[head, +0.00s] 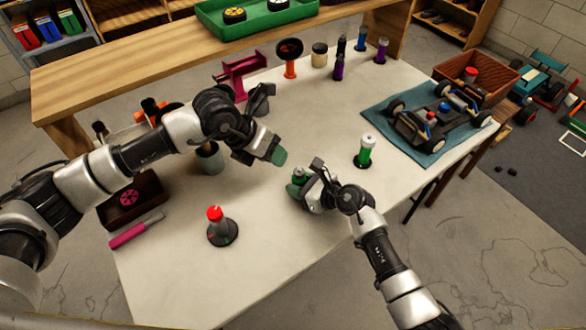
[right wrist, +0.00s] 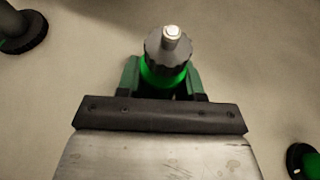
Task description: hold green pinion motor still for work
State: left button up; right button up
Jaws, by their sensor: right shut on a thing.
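The green pinion motor (right wrist: 164,60) sits between the green-tipped fingers of my right gripper (right wrist: 162,82). In the right wrist view, its dark ribbed top and bright metal shaft face the camera, above a green band.
On the white table (head: 300,260), a green bottle-like thing (head: 364,152) stands right of my right gripper and a red-topped one (head: 220,228) stands front left. The car chassis (head: 425,122) lies on a blue mat (head: 385,108). A pink-handled tool (head: 130,233) lies at left.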

aim_at(297, 171)
pick_arm(q)
jog(key=d+f+m, duration=0.1)
jog(key=f+m, duration=0.1)
jog(key=w+d+f+m+t+h, duration=0.1)
jog(key=d+f+m, duration=0.1)
jog(key=d+f+m+h, duration=0.1)
jog(key=f+m, duration=0.1)
jog(key=f, duration=0.1)
jog(key=shift+w+d+f+m+t, duration=0.1)
jog(key=shift+w+d+m+t, duration=0.05)
jog(key=shift+d+m+t, duration=0.2)
dwell(0.4)
